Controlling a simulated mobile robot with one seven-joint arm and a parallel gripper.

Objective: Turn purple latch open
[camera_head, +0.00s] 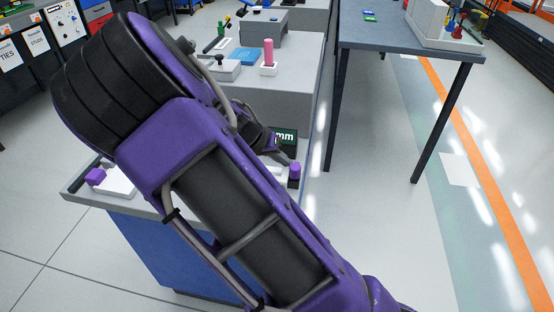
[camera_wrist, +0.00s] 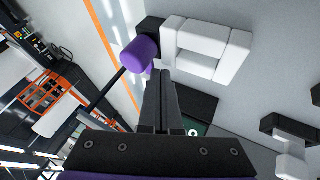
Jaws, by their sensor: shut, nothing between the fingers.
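A purple knob-like piece, which looks like the purple latch (camera_wrist: 140,53), sits on a black mount beside white blocks in the wrist view. In the head view it shows as a small purple cylinder (camera_head: 295,169) at the right edge of the near bench. My gripper (camera_wrist: 159,74) is shut and empty. Its fingertips are close to the right of the latch; I cannot tell whether they touch. In the head view my arm hides most of the area around the gripper (camera_head: 287,161) and part of the bench.
A pink cylinder (camera_head: 268,53) stands farther back on the bench. A dark table (camera_head: 410,38) is at the right, with open floor between.

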